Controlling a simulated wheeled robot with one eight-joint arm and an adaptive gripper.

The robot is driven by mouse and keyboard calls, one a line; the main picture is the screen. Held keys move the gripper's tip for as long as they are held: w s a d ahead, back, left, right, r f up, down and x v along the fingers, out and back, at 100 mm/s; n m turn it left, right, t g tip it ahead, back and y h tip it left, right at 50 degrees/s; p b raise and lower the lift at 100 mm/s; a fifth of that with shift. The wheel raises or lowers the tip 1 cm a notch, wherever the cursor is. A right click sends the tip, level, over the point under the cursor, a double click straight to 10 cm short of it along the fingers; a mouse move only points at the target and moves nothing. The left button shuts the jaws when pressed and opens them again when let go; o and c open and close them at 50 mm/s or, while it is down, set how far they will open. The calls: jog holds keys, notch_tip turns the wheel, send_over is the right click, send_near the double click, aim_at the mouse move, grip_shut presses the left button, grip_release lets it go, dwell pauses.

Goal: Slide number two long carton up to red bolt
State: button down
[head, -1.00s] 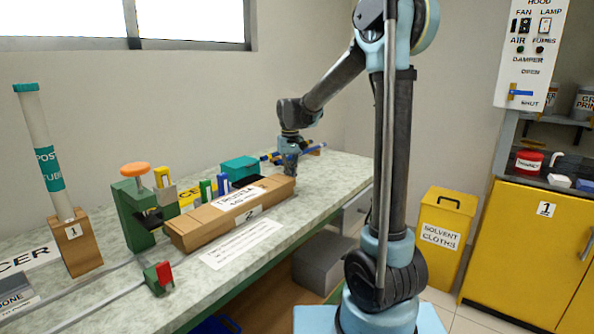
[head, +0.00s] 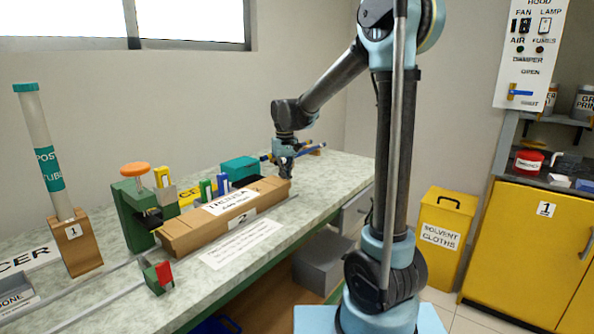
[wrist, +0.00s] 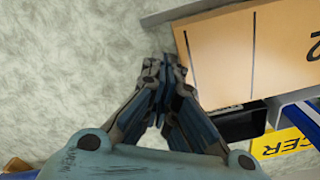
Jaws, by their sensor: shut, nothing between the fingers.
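The long brown carton (head: 190,239) with a white label and a "2" lies lengthwise on the bench along a grey rail. Its brown surface also shows at the upper right of the wrist view (wrist: 240,58). The red bolt (head: 164,271) sits on a small green block just beyond the carton's left end, near the bench's front edge. My gripper (head: 287,175) is shut and empty at the carton's right end. In the wrist view its fingertips (wrist: 164,62) are together beside the carton's end; contact is unclear.
Behind the carton stand a green clamp with an orange knob (head: 134,170), several coloured pieces and a teal box (head: 240,168). A capped post tube (head: 42,150) stands in a brown block marked 1 at the left. A paper sheet (head: 240,244) lies in front.

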aim_at(274, 181)
jog(key=shift+s+a, duration=0.8)
jog(key=shift+s, duration=0.2)
jog(key=shift+s+a, duration=0.75)
jog(key=shift+s, duration=0.25)
jog(key=shift+s+a, duration=0.1)
jog(key=shift+s, duration=0.05)
jog(key=shift+s+a, duration=0.25)
jog(key=shift+w+d+r, duration=0.95)
jog(key=shift+w+r, duration=0.05)
jog(key=shift+w, duration=0.2)
notch_tip(274, 181, up, 10)
jog(key=shift+r, duration=0.1)
dwell(0.4)
